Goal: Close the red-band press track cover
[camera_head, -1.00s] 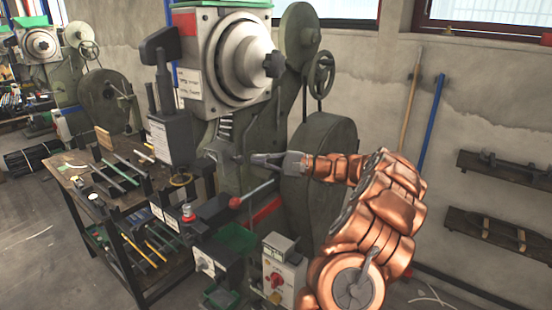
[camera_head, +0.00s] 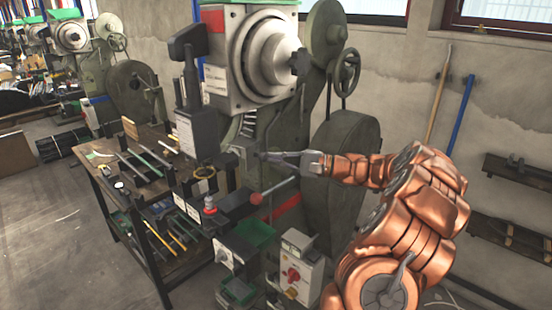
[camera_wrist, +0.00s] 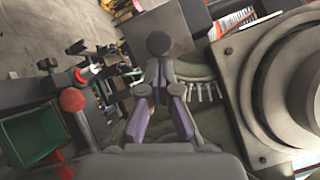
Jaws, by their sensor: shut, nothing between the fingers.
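The press (camera_head: 235,75) stands in the middle of the head view, with a red patch at its upper left and a red band (camera_head: 285,208) low on its body. A slanted track with a row of bright rivets (camera_head: 248,124) runs below its round head; the row also shows in the wrist view (camera_wrist: 203,91). I cannot clearly tell the track cover's outline or how far open it is. My gripper (camera_head: 262,156) is shut and empty in front of the press body, just below the rivet row. In the wrist view, my gripper (camera_wrist: 160,80) points at a dark round knob (camera_wrist: 158,43); contact is unclear.
A red ball-ended lever (camera_head: 256,198) sticks out below my gripper. A green tray (camera_head: 255,232) and a grey control box (camera_head: 297,268) with a red switch stand lower. A workbench (camera_head: 165,185) with tools is at left. A large wheel (camera_head: 340,170) is behind my arm.

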